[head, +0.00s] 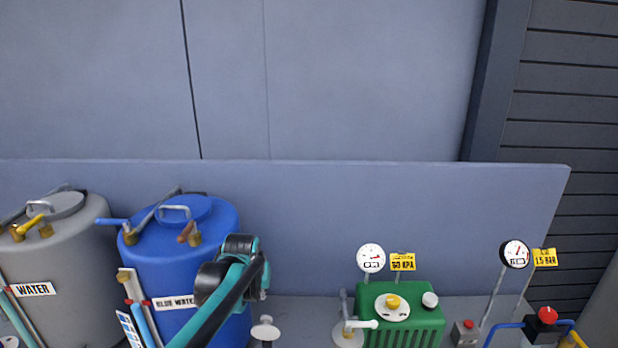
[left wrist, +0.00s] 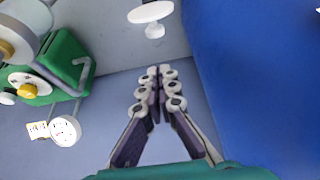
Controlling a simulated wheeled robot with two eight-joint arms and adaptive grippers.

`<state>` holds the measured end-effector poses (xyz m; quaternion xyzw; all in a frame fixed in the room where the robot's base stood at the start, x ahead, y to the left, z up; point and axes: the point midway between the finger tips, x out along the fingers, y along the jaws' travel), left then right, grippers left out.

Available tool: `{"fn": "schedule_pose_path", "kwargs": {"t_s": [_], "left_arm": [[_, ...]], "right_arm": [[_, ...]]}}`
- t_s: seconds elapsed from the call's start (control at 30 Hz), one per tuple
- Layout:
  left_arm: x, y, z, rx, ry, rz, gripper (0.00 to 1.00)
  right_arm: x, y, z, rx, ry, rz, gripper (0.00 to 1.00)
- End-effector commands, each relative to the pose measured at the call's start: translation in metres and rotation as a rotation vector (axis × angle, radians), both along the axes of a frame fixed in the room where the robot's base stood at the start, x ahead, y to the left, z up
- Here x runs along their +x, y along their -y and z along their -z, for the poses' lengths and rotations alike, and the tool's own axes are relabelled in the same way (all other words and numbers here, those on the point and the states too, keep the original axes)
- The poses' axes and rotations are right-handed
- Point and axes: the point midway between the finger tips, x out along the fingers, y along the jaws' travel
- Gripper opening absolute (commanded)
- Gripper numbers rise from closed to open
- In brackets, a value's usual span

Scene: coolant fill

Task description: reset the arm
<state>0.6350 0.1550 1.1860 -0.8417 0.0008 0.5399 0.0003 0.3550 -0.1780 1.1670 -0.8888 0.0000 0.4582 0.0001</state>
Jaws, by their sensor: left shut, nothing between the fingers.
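My left gripper (left wrist: 158,76) is shut and empty in the left wrist view, its two fingers meeting at the tips. My left arm (head: 232,285) rises in front of the blue drum (head: 165,256) in the head view and covers part of it and its label. I cannot make out the fingertips there. In the left wrist view the blue drum (left wrist: 265,80) fills the right side, beside the gripper. My right gripper is in neither view.
A grey drum labelled WATER (head: 80,262) stands at far left. A green box (head: 405,325) with a yellow-centred dial stands right of my arm, with a gauge (head: 370,258) behind. A white-topped post (head: 265,331) is between. Another gauge (head: 514,254) and a red knob (head: 547,315) are further right.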

Motion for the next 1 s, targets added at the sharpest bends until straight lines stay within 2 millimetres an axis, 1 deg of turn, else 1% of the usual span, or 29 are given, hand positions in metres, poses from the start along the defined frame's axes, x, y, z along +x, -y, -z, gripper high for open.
{"fn": "schedule_pose_path", "kwargs": {"t_s": [0.03,0.17,0.2,0.27,0.3,0.37,0.4,0.5,0.53,0.6,0.73,0.83,1.0], "left_arm": [[-0.021,-0.003,0.007,0.000,0.011,-0.001,0.00],[-0.079,-0.009,0.016,-0.002,0.047,-0.001,0.00],[-0.097,-0.010,0.020,-0.001,0.058,-0.001,0.00],[-0.124,-0.013,0.030,-0.001,0.076,-0.001,0.00],[-0.142,-0.014,0.037,-0.001,0.087,-0.001,0.00],[-0.168,-0.016,0.051,-0.001,0.104,-0.001,0.00],[-0.185,-0.017,0.061,-0.002,0.115,-0.001,0.00],[-0.222,-0.020,0.089,-0.001,0.142,-0.002,0.00],[-0.232,-0.020,0.097,-0.001,0.149,-0.002,0.00],[-0.250,-0.021,0.114,-0.001,0.163,-0.002,0.00],[-0.272,-0.022,0.137,0.000,0.181,-0.001,0.00],[-0.279,-0.023,0.144,0.001,0.188,-0.002,0.00],[-0.280,-0.023,0.143,0.001,0.190,-0.002,0.00]], "right_arm": [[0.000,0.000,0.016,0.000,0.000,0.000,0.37],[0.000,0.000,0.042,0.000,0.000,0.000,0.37],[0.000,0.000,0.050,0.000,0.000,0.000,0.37],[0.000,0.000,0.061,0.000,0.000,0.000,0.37],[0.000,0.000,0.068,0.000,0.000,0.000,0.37],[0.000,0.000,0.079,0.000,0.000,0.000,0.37],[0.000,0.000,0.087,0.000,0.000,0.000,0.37],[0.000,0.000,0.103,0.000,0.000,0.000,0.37],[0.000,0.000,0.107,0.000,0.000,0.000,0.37],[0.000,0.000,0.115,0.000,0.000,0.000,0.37],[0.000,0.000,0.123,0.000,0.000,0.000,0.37],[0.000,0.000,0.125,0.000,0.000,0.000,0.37],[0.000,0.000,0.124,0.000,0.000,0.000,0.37]]}}
